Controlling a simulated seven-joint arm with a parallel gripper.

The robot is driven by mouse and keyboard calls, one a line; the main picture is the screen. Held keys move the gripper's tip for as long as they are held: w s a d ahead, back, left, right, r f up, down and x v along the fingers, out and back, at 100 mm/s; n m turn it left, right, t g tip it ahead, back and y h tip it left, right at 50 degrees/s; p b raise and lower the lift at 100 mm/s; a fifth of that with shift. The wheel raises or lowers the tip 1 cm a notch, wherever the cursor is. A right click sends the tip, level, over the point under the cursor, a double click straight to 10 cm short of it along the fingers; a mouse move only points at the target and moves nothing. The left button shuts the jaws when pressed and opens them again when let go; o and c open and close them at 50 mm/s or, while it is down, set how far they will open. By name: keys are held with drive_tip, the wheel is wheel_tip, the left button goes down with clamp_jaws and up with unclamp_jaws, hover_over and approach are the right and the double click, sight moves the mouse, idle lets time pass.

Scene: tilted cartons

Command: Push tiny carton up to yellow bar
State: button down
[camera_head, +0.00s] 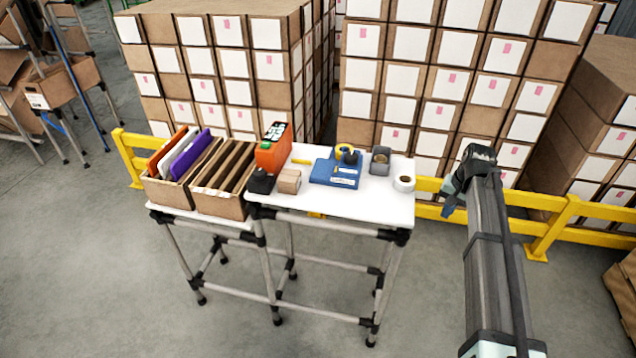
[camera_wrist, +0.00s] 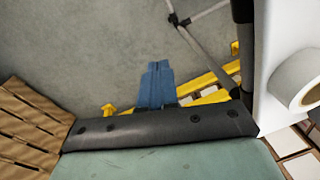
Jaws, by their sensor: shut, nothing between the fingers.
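The tiny carton (camera_head: 289,181), a small brown box, sits on the white table top near its front left edge, beside a black item. A short yellow bar (camera_head: 301,161) lies flat on the table behind it, with a gap between them. My gripper (camera_head: 447,210) is off to the right of the table, far from the carton. In the wrist view its blue fingers (camera_wrist: 157,68) are together, empty, above the grey floor. Neither carton nor bar shows in the wrist view.
An orange container (camera_head: 271,150) and black item (camera_head: 262,181) stand left of the carton. Right of it are a blue holder (camera_head: 335,172), a grey cup (camera_head: 380,159) and a tape roll (camera_head: 404,183). A yellow guard rail (camera_head: 590,209) runs behind the table.

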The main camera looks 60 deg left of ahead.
drive_tip(key=s+a+r, duration=0.4)
drive_tip(key=a+r, duration=0.5)
drive_tip(key=r, duration=0.1)
drive_tip(key=n+h, duration=0.1)
drive_tip(key=n, duration=0.2)
approach(290, 181)
drive_tip(key=s+d, duration=0.3)
drive_tip(key=s, duration=0.2)
drive_tip(key=f, duration=0.3)
drive_tip(key=w+a+f, duration=0.1)
drive_tip(key=f, duration=0.5)
drive_tip(key=shift+w+a+f, duration=0.3)
drive_tip(key=shift+w+a, duration=0.5)
drive_tip(key=shift+w, duration=0.05)
drive_tip(key=w+a, duration=0.6)
drive_tip(key=shift+w+a, duration=0.15)
drive_tip(key=shift+a, duration=0.05)
